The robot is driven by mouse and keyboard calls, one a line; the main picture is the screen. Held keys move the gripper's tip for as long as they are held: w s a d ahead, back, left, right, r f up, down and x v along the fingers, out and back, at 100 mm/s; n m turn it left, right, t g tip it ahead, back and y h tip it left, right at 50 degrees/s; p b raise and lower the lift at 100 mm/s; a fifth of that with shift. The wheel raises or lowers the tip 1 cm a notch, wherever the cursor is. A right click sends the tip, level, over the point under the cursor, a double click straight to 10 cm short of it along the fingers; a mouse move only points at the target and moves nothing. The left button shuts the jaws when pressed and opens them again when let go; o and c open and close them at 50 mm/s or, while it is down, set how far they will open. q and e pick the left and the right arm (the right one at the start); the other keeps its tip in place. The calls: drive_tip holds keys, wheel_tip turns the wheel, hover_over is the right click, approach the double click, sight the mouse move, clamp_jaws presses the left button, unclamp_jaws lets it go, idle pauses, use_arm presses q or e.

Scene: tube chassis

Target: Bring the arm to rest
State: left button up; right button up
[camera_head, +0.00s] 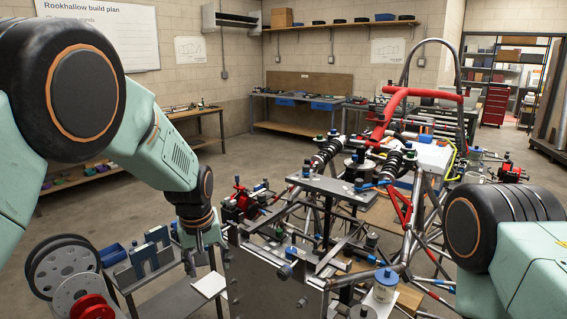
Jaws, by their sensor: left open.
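My left arm comes in from the left with pale green links and dark round joints. Its gripper (204,254) points down beside the left end of the tube chassis (400,190), near a grey metal plate (262,280). It is open, and I see nothing held between its fingers. Part of my right arm fills the lower right, but its gripper is out of view. The chassis has red and grey tubes, a dark hoop and spring dampers.
Reels (65,270) stand at the lower left, beside upright blue-grey plates (148,255). A white block (210,285) lies under the left gripper. Workbenches (290,118) and a red tool cabinet (495,105) stand at the back. Floor is open between the benches and the chassis.

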use_arm(q)
drive_tip(key=s+a+f+m+t+b, duration=0.1)
drive_tip(key=s+a+f+b, duration=0.15)
drive_tip(key=f, duration=0.45)
drive_tip(key=s+a+f+m+b, duration=0.1)
drive_tip(key=s+f+b, duration=0.1)
drive_tip(key=s+f, duration=0.35)
drive_tip(key=s+a+f+m+t+b, duration=0.1)
drive_tip(key=s+f+b, duration=0.1)
drive_tip(key=f, duration=0.6)
drive_tip(key=s+a+f+g+b, duration=0.1)
drive_tip(key=s+f+g+b, duration=0.1)
drive_tip(key=s+f+b, duration=0.5)
drive_tip(key=s+f+g+b, duration=0.2)
drive_tip(key=s+f+b, duration=0.5)
drive_tip(key=s+f, duration=0.9)
drive_tip(key=s, duration=0.8)
drive_tip(key=shift+s+a, duration=0.35)
drive_tip(key=shift+s, duration=0.05)
drive_tip(key=shift+f, duration=0.1)
